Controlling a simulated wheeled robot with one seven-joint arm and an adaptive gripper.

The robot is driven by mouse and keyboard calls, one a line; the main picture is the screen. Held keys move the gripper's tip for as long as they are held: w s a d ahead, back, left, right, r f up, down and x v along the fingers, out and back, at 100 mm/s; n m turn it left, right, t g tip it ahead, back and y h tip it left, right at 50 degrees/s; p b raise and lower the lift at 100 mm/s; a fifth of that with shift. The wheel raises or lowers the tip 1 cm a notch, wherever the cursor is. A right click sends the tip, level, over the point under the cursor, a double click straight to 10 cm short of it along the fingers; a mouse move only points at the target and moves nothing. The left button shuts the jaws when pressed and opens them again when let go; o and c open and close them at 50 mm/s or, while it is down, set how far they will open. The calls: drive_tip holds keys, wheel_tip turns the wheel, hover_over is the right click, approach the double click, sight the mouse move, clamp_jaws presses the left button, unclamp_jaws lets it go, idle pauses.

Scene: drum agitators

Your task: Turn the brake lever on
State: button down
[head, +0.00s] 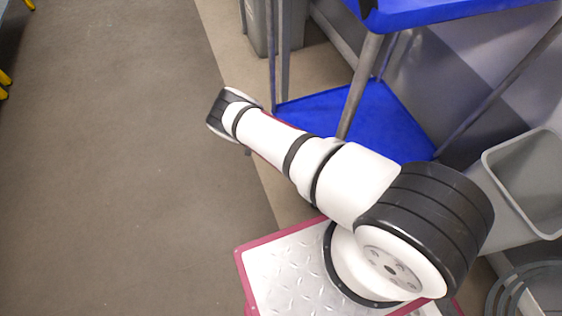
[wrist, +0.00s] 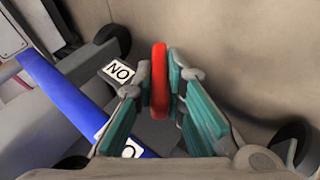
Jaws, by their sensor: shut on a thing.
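The brake lever (wrist: 160,85) shows in the wrist view as an upright red bar with a rounded top. My gripper (wrist: 161,62) is shut on it, with one teal-padded finger on each side. A dark plate with a white label (wrist: 120,70) lies just left of the lever; the label's letters read as "ON" turned upside down. A second white label (wrist: 131,150) below is partly covered by my gripper. The head view shows my arm, but not the lever or my fingers.
In the wrist view, a blue bar (wrist: 65,95) runs diagonally at left, and dark wheels (wrist: 113,40) stand near the floor. In the head view, a blue-shelved rack (head: 385,115) and a grey bin (head: 515,190) stand close to my arm. The floor at left is clear.

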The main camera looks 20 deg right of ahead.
drive_tip(key=shift+g, duration=0.7)
idle(0.3)
drive_tip(key=c, duration=1.6)
unclamp_jaws()
drive_tip(key=shift+c, duration=0.2)
drive_tip(key=shift+r, duration=4.95)
